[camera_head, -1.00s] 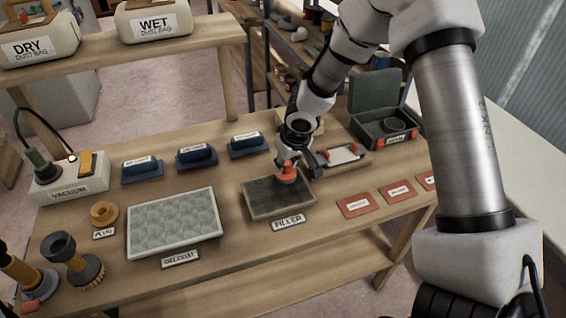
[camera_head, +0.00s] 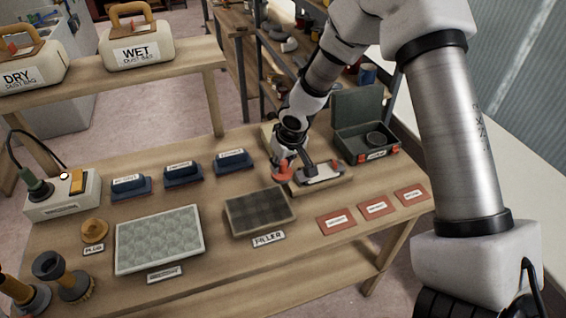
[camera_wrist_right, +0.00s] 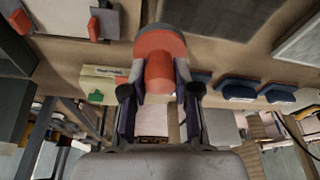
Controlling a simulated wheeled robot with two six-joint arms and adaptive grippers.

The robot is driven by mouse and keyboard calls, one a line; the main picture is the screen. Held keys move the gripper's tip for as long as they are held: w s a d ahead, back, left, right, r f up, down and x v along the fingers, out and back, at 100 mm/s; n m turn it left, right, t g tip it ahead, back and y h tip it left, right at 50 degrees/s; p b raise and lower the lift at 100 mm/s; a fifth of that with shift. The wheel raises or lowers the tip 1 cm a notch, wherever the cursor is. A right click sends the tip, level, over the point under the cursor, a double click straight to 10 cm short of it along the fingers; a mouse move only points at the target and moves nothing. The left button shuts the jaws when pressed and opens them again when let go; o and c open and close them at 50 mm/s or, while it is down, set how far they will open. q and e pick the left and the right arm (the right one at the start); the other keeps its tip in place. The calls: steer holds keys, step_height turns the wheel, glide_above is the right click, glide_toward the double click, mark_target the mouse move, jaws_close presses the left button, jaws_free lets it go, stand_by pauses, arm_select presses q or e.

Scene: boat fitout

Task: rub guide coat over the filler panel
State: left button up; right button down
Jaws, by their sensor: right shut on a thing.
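The filler panel (camera_head: 260,212) lies flat on the bench behind its FILLER label (camera_head: 268,239). Its face is dark grey with uneven, blotchy shading. My right gripper (camera_head: 289,163) is shut on an orange-red knobbed applicator (camera_head: 282,174). The applicator is just beyond the panel's far right corner, clear of its face; I cannot tell whether it touches the bench. In the right wrist view, the applicator (camera_wrist_right: 158,62) sits between the fingers, and a grey panel shows at the upper right (camera_wrist_right: 300,38). My left gripper is not in view.
A board with a pale sheet (camera_head: 322,172) lies close right of the applicator, before an open green case (camera_head: 362,140). Blue sanding blocks (camera_head: 183,174) stand behind. A pale patterned panel (camera_head: 158,240) lies left. Red sheets (camera_head: 374,208) lie right. A shelf (camera_head: 205,62) rises at the back left.

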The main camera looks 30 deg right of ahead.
steer(key=shift+a+r+p, duration=0.1)
steer(key=shift+r+p, duration=0.7)
steer(key=shift+r, duration=0.4)
steer(key=shift+f, duration=0.1)
